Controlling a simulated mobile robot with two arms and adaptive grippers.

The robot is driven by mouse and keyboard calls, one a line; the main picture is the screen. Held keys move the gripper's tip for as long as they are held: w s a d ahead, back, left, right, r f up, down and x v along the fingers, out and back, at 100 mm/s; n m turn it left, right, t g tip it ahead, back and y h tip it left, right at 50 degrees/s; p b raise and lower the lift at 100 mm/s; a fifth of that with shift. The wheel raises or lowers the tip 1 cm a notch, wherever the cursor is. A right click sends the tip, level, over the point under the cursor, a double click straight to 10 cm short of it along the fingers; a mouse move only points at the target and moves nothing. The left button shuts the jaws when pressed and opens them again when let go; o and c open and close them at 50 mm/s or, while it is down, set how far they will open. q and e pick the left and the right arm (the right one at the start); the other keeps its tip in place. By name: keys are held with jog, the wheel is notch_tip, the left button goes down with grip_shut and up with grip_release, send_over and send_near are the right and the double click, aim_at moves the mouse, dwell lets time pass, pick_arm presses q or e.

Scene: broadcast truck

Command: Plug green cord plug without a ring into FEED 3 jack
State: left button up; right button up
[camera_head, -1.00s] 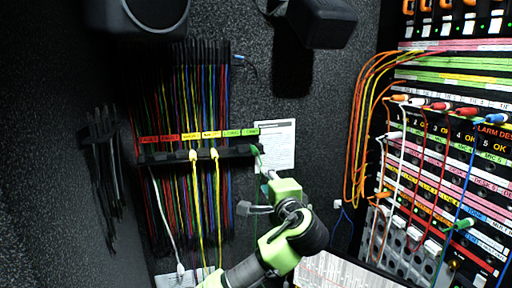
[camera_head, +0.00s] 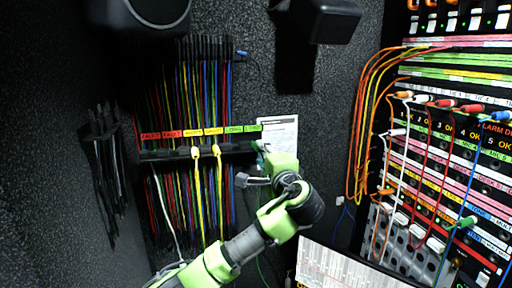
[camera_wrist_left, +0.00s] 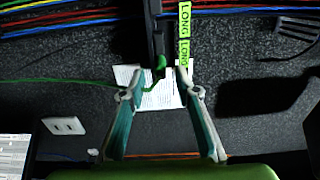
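A green cord plug (camera_wrist_left: 160,66) shows in the left wrist view at the dark rack bar, with its thin green cord (camera_wrist_left: 70,82) running off to the left. My left gripper (camera_wrist_left: 161,93) is open, its two fingers spread to either side below the plug and not closed on it. In the head view my left gripper (camera_head: 262,152) is at the right end of the cord rack and hides most of the plug. Whether that plug has a ring is too small to tell. The FEED 3 label cannot be read on the jack panel (camera_head: 445,150). My right gripper is not in view.
Yellow-green LONG labels (camera_wrist_left: 184,35) hang beside the rack bar. The cord rack (camera_head: 205,152) holds several coloured cords. Another green plug (camera_head: 465,222) is at the panel, among red, white, orange and blue cords. A white sheet (camera_head: 284,135) is on the wall behind my gripper.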

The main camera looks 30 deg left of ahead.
aim_at(260, 150)
pick_arm(q)
jog(key=shift+x, duration=3)
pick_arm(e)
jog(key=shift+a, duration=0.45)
pick_arm(q)
jog(key=shift+d, duration=0.1)
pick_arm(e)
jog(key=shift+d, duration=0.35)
pick_arm(q)
grip_shut()
jog(key=o, duration=0.8)
grip_release()
jog(key=shift+r, duration=0.1)
jog(key=shift+c, duration=0.2)
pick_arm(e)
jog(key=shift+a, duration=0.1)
